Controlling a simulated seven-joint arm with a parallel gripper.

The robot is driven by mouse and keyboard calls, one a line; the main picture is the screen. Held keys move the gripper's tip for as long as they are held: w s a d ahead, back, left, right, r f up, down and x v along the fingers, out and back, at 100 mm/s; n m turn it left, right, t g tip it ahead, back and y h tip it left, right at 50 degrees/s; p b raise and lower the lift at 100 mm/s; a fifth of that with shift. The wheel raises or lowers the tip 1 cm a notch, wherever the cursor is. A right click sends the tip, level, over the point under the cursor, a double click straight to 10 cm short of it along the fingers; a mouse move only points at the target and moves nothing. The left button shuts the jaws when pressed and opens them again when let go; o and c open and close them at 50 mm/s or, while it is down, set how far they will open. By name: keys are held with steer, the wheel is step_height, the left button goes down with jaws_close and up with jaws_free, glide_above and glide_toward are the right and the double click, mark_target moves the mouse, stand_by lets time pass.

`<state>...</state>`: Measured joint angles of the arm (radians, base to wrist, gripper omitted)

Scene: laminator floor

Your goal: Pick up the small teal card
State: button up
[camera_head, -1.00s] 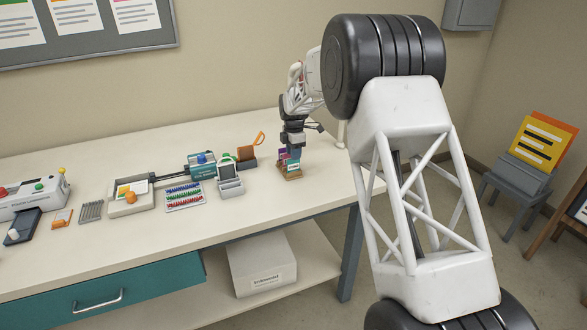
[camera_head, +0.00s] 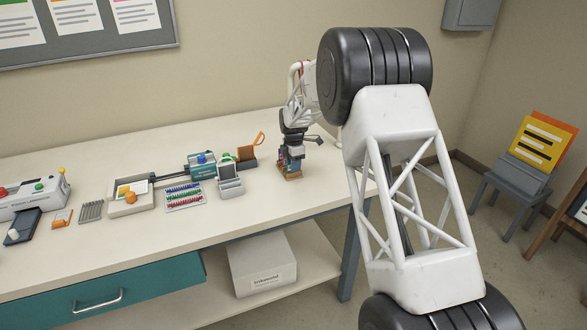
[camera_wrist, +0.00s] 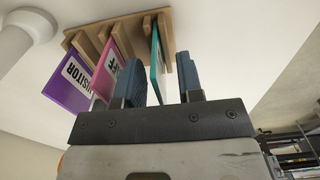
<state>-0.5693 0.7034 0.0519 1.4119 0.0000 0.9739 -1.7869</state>
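The small teal card (camera_wrist: 156,68) stands in a slot of a wooden rack (camera_wrist: 94,36). In the wrist view the two blue fingers of my gripper (camera_wrist: 160,66) are open, one on each side of the teal card, with a gap visible on both sides. A pink card (camera_wrist: 108,68) stands just left of the left finger. A purple card (camera_wrist: 68,84) marked "VISITOR" stands further left. In the head view my gripper (camera_head: 291,164) is low over the wooden rack (camera_head: 292,178) and largely hides the cards.
The rack stands near the right end of the cream worktable (camera_head: 240,218). Left of it are a grey card holder (camera_head: 230,187), an orange-handled tool (camera_head: 248,152) and a tray of coloured pieces (camera_head: 184,196). The table in front of the rack is clear.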

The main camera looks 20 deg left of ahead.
stand_by(0.4)
jaws_close()
steer(key=shift+r, duration=0.15)
steer(key=shift+r, duration=1.5)
steer(key=shift+s+d+r, duration=0.1)
steer(key=shift+s+r, duration=0.05)
steer(key=s+d+r, duration=0.1)
steer(key=s+d, duration=0.7)
steer(key=s, duration=0.5)
steer(key=shift+d+r, duration=0.15)
steer(key=shift+r, duration=0.05)
steer(key=shift+s, duration=0.1)
